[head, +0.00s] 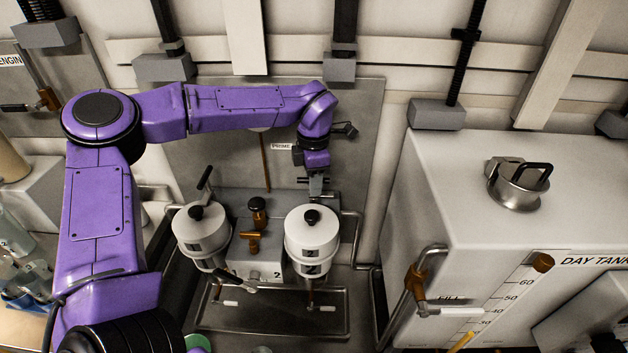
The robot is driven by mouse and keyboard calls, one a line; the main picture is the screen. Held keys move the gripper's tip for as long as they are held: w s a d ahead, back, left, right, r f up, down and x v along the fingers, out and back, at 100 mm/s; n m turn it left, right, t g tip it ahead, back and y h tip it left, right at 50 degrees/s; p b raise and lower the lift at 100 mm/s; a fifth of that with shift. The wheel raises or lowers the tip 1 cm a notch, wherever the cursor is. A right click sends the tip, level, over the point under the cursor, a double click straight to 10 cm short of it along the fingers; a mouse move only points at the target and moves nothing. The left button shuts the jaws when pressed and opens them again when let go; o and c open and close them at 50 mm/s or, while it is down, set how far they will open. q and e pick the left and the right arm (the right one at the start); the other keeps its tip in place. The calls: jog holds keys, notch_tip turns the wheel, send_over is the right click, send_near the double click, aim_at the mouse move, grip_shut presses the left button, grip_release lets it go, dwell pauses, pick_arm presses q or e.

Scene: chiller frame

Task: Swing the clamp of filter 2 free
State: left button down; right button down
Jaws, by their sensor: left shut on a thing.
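Filter 2 (311,238) is the right one of two white canisters with black top knobs, set on a grey filter block (240,268). My left arm reaches over from the left, and its gripper (317,190) points down just behind the lid of filter 2. The gripper is shut on the clamp of filter 2, which is mostly hidden by the fingers. Filter 1 (200,240) stands to the left, with its dark clamp handle (205,178) tilted up behind its lid. My right gripper is not in view.
An orange-brown valve handle (251,238) and a dark knob (258,205) sit between the filters. A metal drip tray (270,318) lies below. A pipe (352,225) runs close at right. The white day tank (470,220) fills the right side.

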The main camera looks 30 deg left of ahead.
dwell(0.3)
pick_arm(q)
jog(key=c, duration=1)
grip_release()
jog(key=shift+c, duration=0.2)
notch_tip(320, 180, up, 11)
jog(key=shift+f+b, duration=0.2)
jog(key=shift+b, duration=0.25)
